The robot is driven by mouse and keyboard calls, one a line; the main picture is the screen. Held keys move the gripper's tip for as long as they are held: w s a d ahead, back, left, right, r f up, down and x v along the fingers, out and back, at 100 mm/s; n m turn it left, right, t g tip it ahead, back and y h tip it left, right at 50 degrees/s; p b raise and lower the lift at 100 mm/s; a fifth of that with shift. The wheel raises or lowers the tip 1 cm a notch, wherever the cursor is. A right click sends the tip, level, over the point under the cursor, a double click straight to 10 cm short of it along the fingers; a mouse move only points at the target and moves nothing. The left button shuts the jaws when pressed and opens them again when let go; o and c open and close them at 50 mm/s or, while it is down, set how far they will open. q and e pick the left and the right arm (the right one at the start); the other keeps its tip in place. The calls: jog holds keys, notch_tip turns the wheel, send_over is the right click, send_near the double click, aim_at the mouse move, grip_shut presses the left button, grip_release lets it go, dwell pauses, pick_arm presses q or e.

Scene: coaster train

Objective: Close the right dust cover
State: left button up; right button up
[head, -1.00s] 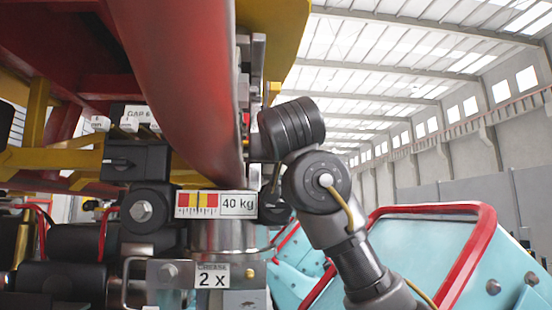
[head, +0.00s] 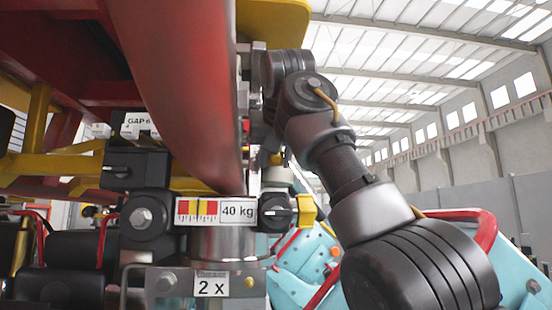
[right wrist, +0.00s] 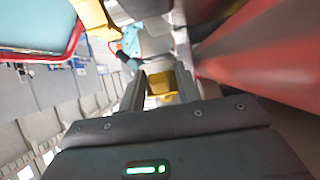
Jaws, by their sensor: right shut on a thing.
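My right gripper (head: 270,142) shows in part at the right side of the big red tube, mostly behind its own wrist. In the right wrist view its two fingers (right wrist: 160,92) have a yellow piece (right wrist: 160,80) between them. I take this piece for the right dust cover; a small bit of yellow (head: 276,158) also shows below the gripper in the head view. It sits just above a grey cylinder-shaped fitting (head: 277,178). How far the cover stands open is hidden. My left gripper is not in view.
The red tube (head: 190,90) runs close along the gripper's left. A black knob (head: 277,212) and yellow tab (head: 306,211) lie below, beside the 40 kg label (head: 238,210). Teal coaster cars (head: 290,285) stand lower right. The hall is open at upper right.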

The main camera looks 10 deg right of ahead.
jog(key=shift+r, duration=0.2)
jog(key=o, duration=0.7)
jog(key=shift+f, duration=0.1)
jog(key=shift+c, duration=0.2)
jog(key=shift+s, duration=0.1)
jog(key=shift+s, duration=0.25)
jog(key=b+v, duration=0.1)
jog(key=v, duration=0.9)
jog(key=shift+b, duration=0.35)
jog(key=shift+d, duration=0.1)
